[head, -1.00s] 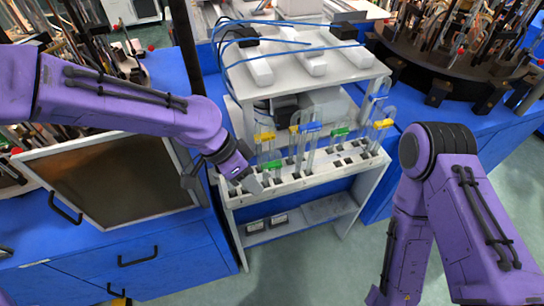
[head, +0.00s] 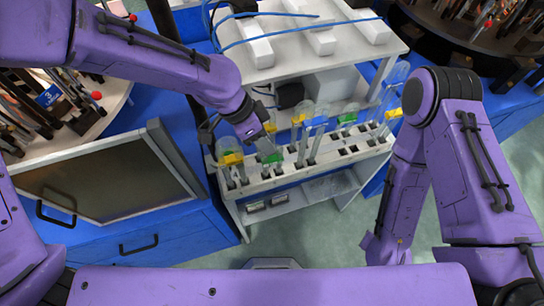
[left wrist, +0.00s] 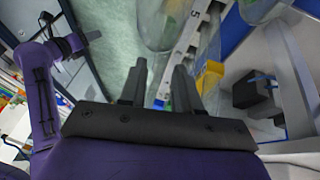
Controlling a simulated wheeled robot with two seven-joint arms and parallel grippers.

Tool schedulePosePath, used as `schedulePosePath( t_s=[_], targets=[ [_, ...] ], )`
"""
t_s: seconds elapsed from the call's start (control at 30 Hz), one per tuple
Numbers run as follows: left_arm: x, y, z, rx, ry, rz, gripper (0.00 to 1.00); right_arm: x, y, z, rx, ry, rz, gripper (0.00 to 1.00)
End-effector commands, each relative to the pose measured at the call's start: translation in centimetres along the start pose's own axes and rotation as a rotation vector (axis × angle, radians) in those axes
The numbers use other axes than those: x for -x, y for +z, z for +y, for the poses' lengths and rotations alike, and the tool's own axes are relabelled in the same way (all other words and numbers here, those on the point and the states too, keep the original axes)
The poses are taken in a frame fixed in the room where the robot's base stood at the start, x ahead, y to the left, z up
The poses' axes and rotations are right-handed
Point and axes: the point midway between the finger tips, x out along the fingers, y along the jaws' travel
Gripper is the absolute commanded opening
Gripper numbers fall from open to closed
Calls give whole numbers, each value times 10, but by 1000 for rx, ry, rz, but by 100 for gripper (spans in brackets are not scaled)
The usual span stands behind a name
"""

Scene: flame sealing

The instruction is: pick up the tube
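A white rack (head: 258,187) holds several upright clear glass tubes with yellow, green and blue bands. A yellow-banded tube (head: 231,160) stands at the rack's left end, with a green-banded tube (head: 273,158) to its right. Which tube is meant, I cannot tell. My left gripper (head: 264,146) is over the left part of the rack, close to these tubes. In the left wrist view its two fingers (left wrist: 160,72) are apart with no tube clearly between them. A yellow band (left wrist: 209,77) and clear glass (left wrist: 165,22) show just beyond them.
A white bench (head: 300,45) with blue cables stands behind the rack. A blue cabinet (head: 180,245) with a framed dark panel (head: 105,185) is at left. A dark round table (head: 480,45) stands at back right. Floor (head: 300,240) in front of the rack is open.

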Motion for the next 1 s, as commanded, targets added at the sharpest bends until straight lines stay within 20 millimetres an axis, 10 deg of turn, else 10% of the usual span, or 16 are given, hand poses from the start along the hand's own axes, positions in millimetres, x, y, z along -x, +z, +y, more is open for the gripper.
schedulePosePath(
  t_s=[0.33, 0.47, 0.73, 1.0],
  targets=[
    [-19, 0, -1, 1, -2, 2, 32, 4, -2, 0, 0, 0, 0, 43],
    [-18, 0, -1, 2, -2, 2, 0, 4, -2, 0, 0, 0, 0, 43],
    [-18, 0, -1, 2, -2, 2, 0, 4, -2, 0, 0, 0, 0, 43],
    [24, -18, 7, -1, -7, 7, 0, -6, 2, -1, 0, 0, 0, 43]
  ],
)
